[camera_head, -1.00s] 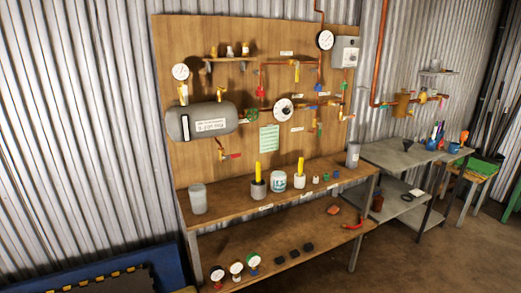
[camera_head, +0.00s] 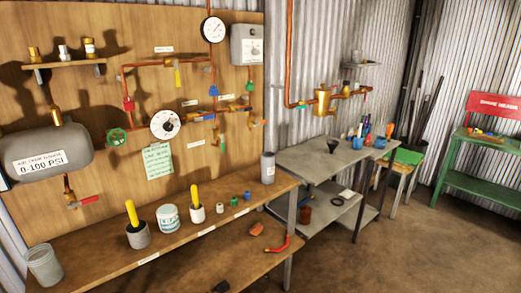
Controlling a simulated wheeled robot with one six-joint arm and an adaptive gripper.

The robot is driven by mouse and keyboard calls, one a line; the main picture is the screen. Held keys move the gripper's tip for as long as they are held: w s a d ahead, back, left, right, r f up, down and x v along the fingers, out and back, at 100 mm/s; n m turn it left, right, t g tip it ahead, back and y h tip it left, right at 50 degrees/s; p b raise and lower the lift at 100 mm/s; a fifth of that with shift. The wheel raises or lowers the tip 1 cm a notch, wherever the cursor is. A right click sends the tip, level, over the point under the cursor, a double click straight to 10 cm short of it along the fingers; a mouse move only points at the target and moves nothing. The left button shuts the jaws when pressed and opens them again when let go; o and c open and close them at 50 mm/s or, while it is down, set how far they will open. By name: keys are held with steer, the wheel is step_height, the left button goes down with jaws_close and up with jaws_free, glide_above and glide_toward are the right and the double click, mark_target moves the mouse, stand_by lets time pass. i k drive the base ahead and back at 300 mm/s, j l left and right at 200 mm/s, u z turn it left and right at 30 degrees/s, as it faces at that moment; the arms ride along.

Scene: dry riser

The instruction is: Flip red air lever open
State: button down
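A red lever (camera_head: 90,200) sits on a brass valve under the grey tank (camera_head: 45,155), at the left of the wooden board. It points right, roughly level. A second red handle (camera_head: 128,103) is on the copper pipe above the green handwheel (camera_head: 117,137). The small labels are too blurred to tell which red handle is the air lever. The tank label reads "0-100 PSI". My gripper is not in view.
A wooden bench (camera_head: 180,241) runs below the board, bearing a jar, pots and a red bent object (camera_head: 283,243). A grey metal table (camera_head: 335,155) and a green bench (camera_head: 485,147) stand to the right. The floor at lower right is clear.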

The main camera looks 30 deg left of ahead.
mark_target(72, 204)
steer(key=i, duration=1.3)
steer(key=i+l+u, duration=0.1)
steer(key=i, duration=1.15)
steer(key=i+u, duration=0.1)
steer(key=u, duration=0.85)
steer(key=i+l+u, duration=0.15)
steer(key=u, duration=0.35)
steer(key=l+u, duration=0.1)
steer(key=u, duration=0.4)
steer(key=i+l+u, duration=0.1)
steer(key=u, duration=0.35)
steer(key=l+u, duration=0.15)
steer(key=u, duration=0.35)
steer(key=l+u, duration=0.1)
steer(key=u, duration=0.4)
